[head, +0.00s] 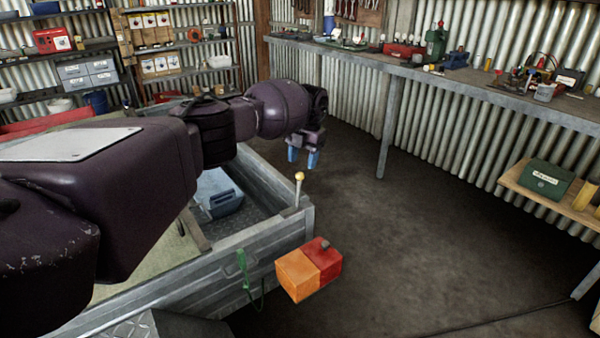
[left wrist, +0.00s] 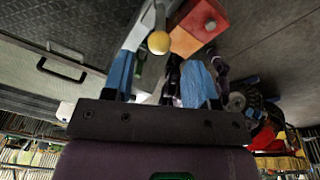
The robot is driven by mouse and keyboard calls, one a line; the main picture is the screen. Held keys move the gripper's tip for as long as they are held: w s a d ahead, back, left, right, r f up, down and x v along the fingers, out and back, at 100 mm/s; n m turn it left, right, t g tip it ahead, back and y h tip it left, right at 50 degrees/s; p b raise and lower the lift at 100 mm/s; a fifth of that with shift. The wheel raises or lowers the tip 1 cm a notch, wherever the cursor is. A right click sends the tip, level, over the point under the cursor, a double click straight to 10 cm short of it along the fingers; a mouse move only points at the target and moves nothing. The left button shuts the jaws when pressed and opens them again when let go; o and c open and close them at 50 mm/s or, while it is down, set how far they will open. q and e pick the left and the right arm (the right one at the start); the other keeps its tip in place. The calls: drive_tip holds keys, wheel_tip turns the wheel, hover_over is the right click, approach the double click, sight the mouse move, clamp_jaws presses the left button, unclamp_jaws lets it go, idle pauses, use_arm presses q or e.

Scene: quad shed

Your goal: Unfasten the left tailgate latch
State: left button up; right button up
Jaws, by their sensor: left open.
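A latch lever with a yellow ball knob (head: 299,176) stands upright at the near right corner of the grey metal tray (head: 272,232). A second small yellow knob (head: 126,103) shows at the far corner, beyond my arm. My left gripper (head: 303,158) is open and empty, its blue fingers pointing down near the near knob. In the left wrist view, the yellow knob (left wrist: 159,42) appears between the lines of the two fingers (left wrist: 158,66), beyond their tips, with no visible contact. My arm hides part of the tray. My right gripper is not in view.
An orange and red lamp (head: 308,268) sticks out below the tray corner. A green strap (head: 243,268) hangs on the tray side. A blue-grey case (head: 219,192) lies in the tray. A workbench (head: 470,88) lines the wall; the floor (head: 400,230) between is clear.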

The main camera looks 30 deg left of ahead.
use_arm(q)
drive_tip(key=r, duration=0.3)
drive_tip(key=shift+w+d, duration=0.1)
drive_tip(key=shift+w, duration=0.15)
idle(0.4)
